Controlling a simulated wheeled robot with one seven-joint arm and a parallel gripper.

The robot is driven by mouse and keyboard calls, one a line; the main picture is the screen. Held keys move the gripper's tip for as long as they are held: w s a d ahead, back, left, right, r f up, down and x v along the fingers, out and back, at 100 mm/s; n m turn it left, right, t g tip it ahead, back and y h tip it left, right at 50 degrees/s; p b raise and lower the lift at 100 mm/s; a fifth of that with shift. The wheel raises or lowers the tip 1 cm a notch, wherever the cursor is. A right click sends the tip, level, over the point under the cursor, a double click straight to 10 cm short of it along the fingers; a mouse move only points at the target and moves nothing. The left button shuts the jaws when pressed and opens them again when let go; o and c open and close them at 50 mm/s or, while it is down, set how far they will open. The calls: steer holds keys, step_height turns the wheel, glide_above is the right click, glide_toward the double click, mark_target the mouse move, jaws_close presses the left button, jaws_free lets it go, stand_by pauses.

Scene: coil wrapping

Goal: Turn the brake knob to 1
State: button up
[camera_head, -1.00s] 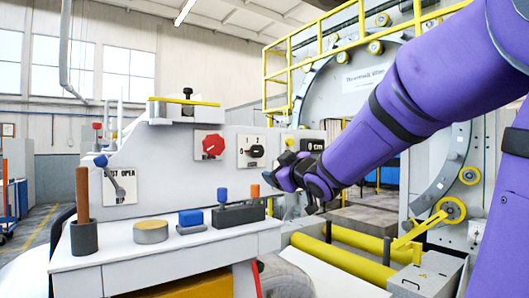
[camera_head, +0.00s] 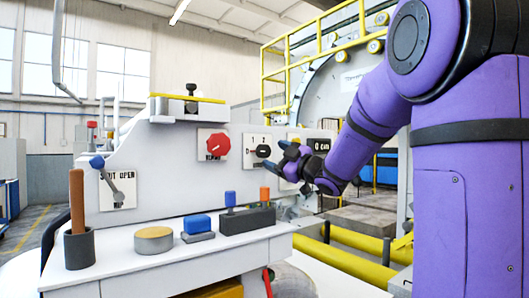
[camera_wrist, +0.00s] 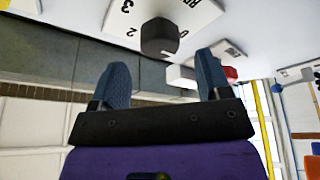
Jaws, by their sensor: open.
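The brake knob (camera_head: 263,151) is a black knob on a white plate (camera_head: 256,141) with printed numbers, on the front of the grey machine panel. My gripper (camera_head: 284,156) is just right of the knob in the head view, with its blue fingers apart and empty. In the wrist view the dark knob (camera_wrist: 159,37) lies beyond the open fingertips (camera_wrist: 163,72), roughly centred between them and apart from both. Its white plate (camera_wrist: 118,14) shows a 3, a 2 and a 0 there. I cannot tell which number the knob points to.
A ledge below holds a cup with a brown rod (camera_head: 78,246), a tan disc (camera_head: 153,239), a blue block (camera_head: 197,224) and a dark block with pegs (camera_head: 247,218). Yellow rollers (camera_head: 345,260) lie lower right.

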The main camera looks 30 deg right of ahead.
mark_target(266, 151)
steer(key=shift+x, duration=2.55)
steer(key=c, duration=0.9)
steer(key=shift+m, duration=0.5)
steer(key=m+h, duration=0.2)
steer(key=m, duration=0.1)
steer(key=m+t+h, duration=0.1)
steer(key=m, duration=0.3)
steer(key=shift+m+t+h, duration=0.3)
steer(key=shift+h, duration=0.1)
steer(key=m+h, duration=0.2)
steer(key=m, duration=0.2)
steer(key=m+h, duration=0.1)
steer(key=m, duration=0.2)
steer(key=shift+d+m+h, duration=0.15)
steer(key=shift+m+h, duration=0.25)
steer(key=shift+m, duration=0.3)
